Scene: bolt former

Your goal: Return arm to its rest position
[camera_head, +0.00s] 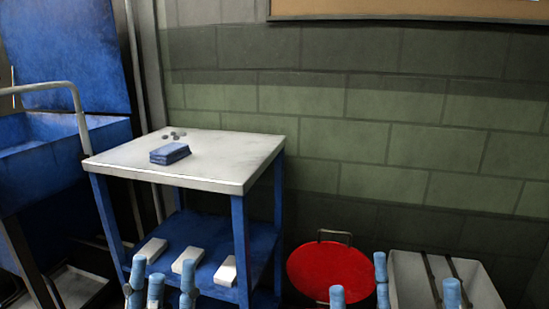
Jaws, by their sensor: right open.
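My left gripper (161,285) shows at the bottom edge, left of centre, in front of the blue-legged table. Its blue fingertips point up and stand fairly close to each other. I see nothing held between them, but its lower part is cut off. My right gripper (394,287) shows at the bottom edge, right of centre. Its blue fingertips are spread wide apart and it is open, with nothing held in view. It stands in front of the red round lid and the pale bin. The arms themselves are below the frame.
A white-topped table (222,167) carries a blue block (169,153) and several small grey pieces (174,135). White blocks (186,260) lie on its lower shelf. A red round lid (330,268) and a pale bin (481,284) stand by the wall. A blue cart (40,165) is at left.

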